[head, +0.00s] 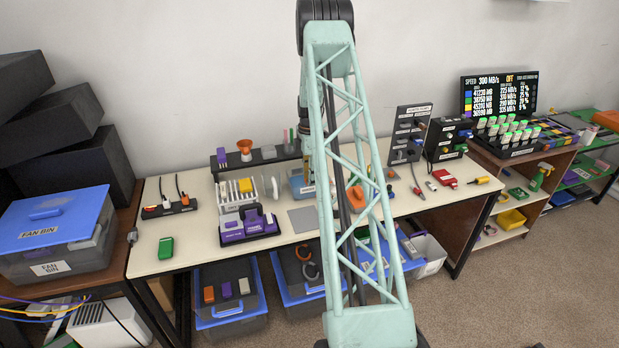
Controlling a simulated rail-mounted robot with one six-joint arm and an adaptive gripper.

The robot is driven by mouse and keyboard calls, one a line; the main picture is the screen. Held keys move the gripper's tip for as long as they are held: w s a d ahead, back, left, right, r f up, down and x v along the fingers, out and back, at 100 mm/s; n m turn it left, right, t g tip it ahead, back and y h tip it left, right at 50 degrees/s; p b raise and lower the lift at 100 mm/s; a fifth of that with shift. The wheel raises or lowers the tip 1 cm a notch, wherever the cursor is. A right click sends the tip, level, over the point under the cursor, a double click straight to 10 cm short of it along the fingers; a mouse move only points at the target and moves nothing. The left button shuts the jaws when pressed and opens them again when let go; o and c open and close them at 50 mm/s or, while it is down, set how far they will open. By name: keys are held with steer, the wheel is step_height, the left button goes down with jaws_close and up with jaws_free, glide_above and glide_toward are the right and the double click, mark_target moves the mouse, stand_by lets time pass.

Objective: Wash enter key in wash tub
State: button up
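A small blue tub-like object (299,188) with a label stands on the white workbench, partly hidden behind my arm. It may be the wash tub, but its label is too small to read. I cannot pick out the enter key; several small keycap-like pieces are too small to tell apart. My arm rises through the middle of the head view and folds down behind its own lattice link. A dark part near its wrist shows just left of the link, above the blue object. My gripper's fingers are hidden there, and whether they hold anything cannot be seen.
The workbench (215,252) holds a white rack (229,193), a purple-and-black stand (249,225), a green piece (166,247) and a red piece (444,178). Upright dark panels (410,132) stand at the back right. Blue-rimmed bins sit below. The bench's front left is mostly clear.

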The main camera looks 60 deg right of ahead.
steer(key=shift+f, duration=0.55)
steer(key=shift+w+a, duration=0.3)
steer(key=shift+a, duration=0.1)
stand_by(0.5)
steer(key=shift+s+d, duration=0.3)
steer(key=shift+d, duration=0.15)
stand_by(0.6)
steer(key=shift+r, duration=0.15)
stand_by(0.4)
step_height(320, 180, up, 10)
steer(key=p, duration=0.3)
stand_by(1.4)
stand_by(1.4)
steer(key=shift+r+p, duration=0.8)
steer(key=shift+r, duration=1.1)
